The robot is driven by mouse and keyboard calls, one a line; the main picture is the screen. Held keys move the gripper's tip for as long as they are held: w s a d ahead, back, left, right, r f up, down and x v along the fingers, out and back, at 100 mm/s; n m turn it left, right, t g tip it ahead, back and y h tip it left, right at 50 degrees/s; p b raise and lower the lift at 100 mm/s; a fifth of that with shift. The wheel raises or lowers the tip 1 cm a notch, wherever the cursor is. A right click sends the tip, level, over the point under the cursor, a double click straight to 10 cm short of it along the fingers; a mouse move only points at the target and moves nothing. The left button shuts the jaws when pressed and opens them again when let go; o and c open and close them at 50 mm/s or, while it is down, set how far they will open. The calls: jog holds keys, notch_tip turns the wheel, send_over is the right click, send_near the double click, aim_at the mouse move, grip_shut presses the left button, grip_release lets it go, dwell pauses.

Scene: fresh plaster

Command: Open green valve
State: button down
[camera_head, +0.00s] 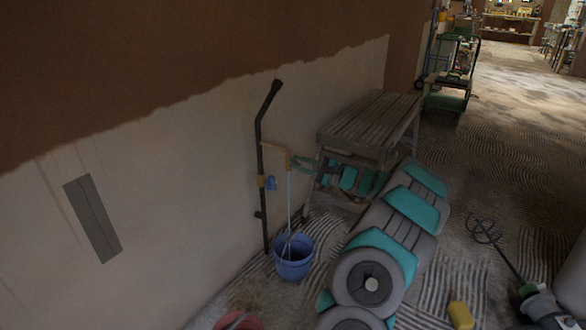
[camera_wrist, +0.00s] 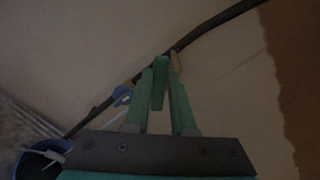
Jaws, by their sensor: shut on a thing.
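A dark pipe (camera_head: 261,170) runs up the pale wall; it crosses the wrist view (camera_wrist: 215,24) diagonally. A brass-coloured tap (camera_head: 278,154) sticks out from it, and a blue valve handle (camera_head: 270,183) sits lower. The blue handle also shows in the wrist view (camera_wrist: 122,96). My gripper (camera_head: 297,161) is at the brass tap, reaching in from the right. In the wrist view my gripper (camera_wrist: 161,74) has its two green fingers on either side of the green valve handle (camera_wrist: 159,86), shut on it. The green handle is hard to tell from my fingers in the head view.
A blue bucket (camera_head: 294,264) stands on the floor below the tap, with a thin pale line hanging down into it. A wooden bench (camera_head: 368,122) stands behind my arm. A yellow block (camera_head: 460,315) and a reddish bucket (camera_head: 238,321) lie near the front.

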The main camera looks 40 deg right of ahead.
jog(key=shift+w+d+r+m+p, duration=0.2)
jog(key=shift+d+m+p, duration=0.15)
jog(key=shift+m+p, duration=0.9)
jog(key=shift+w+d+r+m+p, duration=0.15)
jog(key=shift+d+m+p, duration=0.25)
jog(key=shift+m+p, duration=0.8)
jog(key=shift+w+d+r+m+p, duration=0.1)
jog(key=shift+d+r+m+p, duration=0.2)
jog(key=shift+m+p, duration=0.95)
jog(key=shift+f, duration=0.1)
jog(key=shift+w+d+m, duration=0.15)
jog(key=shift+d+m, duration=0.3)
jog(key=shift+m, duration=0.65)
jog(key=c, duration=0.8)
grip_release()
